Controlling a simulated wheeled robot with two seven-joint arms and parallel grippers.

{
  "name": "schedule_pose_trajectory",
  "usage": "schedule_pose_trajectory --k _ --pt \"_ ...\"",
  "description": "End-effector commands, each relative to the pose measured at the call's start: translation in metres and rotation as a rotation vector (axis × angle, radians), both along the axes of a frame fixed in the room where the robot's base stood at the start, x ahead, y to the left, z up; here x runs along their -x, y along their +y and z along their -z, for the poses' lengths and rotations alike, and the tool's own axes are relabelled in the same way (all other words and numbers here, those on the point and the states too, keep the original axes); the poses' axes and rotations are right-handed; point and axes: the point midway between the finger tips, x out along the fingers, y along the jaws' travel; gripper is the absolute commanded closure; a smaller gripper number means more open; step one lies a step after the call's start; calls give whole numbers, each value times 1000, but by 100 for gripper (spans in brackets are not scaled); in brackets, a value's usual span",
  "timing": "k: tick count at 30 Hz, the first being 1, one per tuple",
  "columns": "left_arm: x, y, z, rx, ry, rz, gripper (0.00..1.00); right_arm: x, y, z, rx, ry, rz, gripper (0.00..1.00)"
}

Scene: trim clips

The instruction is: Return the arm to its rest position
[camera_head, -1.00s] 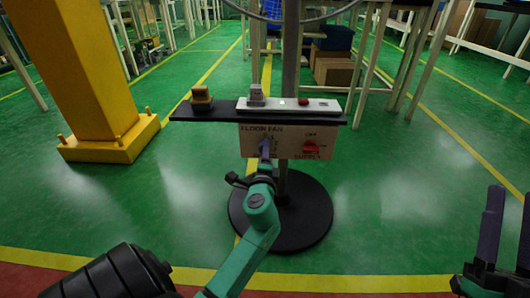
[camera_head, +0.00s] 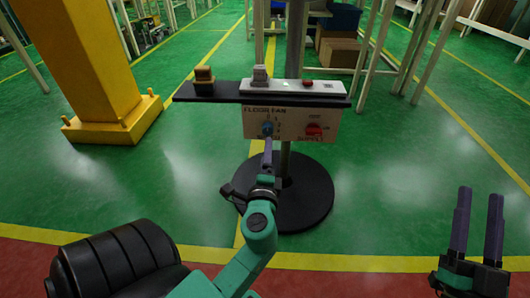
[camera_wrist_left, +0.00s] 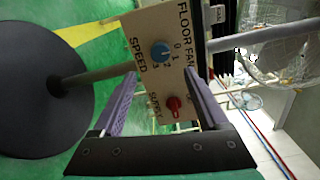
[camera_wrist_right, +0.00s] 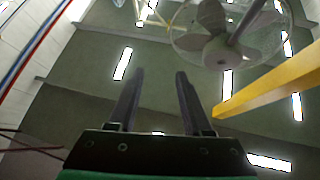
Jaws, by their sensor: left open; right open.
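My left arm reaches in from the bottom of the head view, and its gripper (camera_head: 266,160) is just in front of the fan's control panel (camera_head: 292,126). In the left wrist view the left gripper (camera_wrist_left: 160,85) is open and empty, with the blue speed knob (camera_wrist_left: 161,52) and the red supply knob (camera_wrist_left: 174,104) beyond its fingers. The blue knob (camera_head: 267,129) shows clear of the fingertips in the head view. My right gripper (camera_head: 478,222) is open and empty at the right; its fingers also show apart in the right wrist view (camera_wrist_right: 155,95).
A dark shelf (camera_head: 225,97) above the panel carries small blocks and a white strip. The fan's pole stands on a round black base (camera_head: 305,195). A yellow column (camera_head: 90,60) stands at the left.

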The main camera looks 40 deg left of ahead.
Motion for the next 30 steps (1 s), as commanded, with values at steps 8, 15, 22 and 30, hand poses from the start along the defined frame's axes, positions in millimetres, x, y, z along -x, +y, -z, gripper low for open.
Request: schedule_pose_trajectory --k 8,15,22,30 --pt "37 -28 1 1 1 0 24 6 -5 -32 -19 -95 10 50" --pt "38 -28 0 1 -1 -1 24 6 -7 -37 -33 -103 16 50" --pt "37 -28 0 1 -1 -1 24 5 -7 -34 -31 -95 16 50" --pt "24 -62 40 367 44 173 24 -3 5 22 30 137 -15 50"
